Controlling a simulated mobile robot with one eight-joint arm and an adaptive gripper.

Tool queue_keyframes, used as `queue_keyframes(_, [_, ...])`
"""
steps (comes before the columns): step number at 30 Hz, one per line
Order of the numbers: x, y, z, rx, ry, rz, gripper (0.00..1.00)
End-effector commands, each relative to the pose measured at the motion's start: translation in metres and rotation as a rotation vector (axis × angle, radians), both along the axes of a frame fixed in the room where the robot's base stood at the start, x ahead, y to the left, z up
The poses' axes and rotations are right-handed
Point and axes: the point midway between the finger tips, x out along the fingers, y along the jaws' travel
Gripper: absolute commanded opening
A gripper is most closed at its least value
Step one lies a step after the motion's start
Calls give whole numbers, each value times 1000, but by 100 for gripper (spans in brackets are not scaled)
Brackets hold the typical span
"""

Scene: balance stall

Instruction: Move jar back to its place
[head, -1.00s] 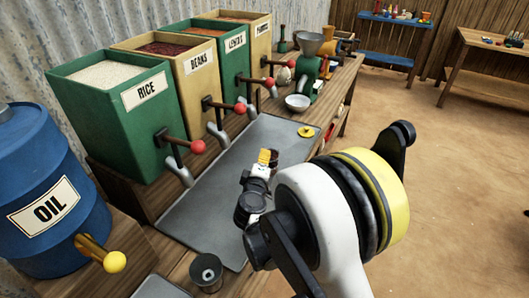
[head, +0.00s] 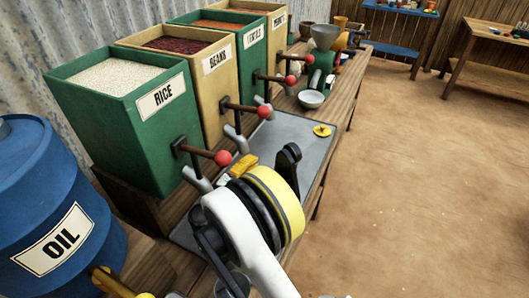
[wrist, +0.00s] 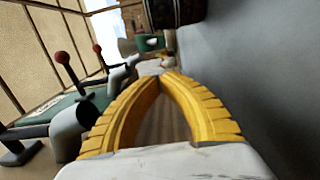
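My gripper shows in the wrist view (wrist: 161,76) with its two yellow fingers arched and their tips together. Nothing is visibly held between them. A dark, round-sided vessel (wrist: 174,12), perhaps the jar, is partly in view at the top of the wrist view, beyond the fingertips and apart from them. It stands against the grey tray top. In the head view a yellow finger (head: 243,165) shows just past my arm, near the dispenser spouts. My arm hides the rest of the gripper and the dark vessel there.
Dispensers for rice (head: 128,118), beans (head: 190,77) and lentils line the wall, with red-knobbed levers jutting over the grey tray (head: 300,146). A blue oil barrel (head: 45,190) stands at left. A white bowl (head: 311,99) and yellow disc (head: 322,130) lie farther back. Open floor is right.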

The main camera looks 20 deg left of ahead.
Motion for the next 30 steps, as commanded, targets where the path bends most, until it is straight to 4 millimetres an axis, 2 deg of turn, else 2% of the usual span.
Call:
queue_keyframes(4, [0, -5, -3, 3, 5, -27, 0])
queue_keyframes(8, [16, -8, -4, 3, 5, -29, 0])
queue_keyframes(20, [98, -21, -5, 3, 5, -28, 0])
queue_keyframes(24, [84, -41, -4, 3, 5, -25, 0])
queue_keyframes(30, [77, -53, -3, 3, 5, -24, 0])
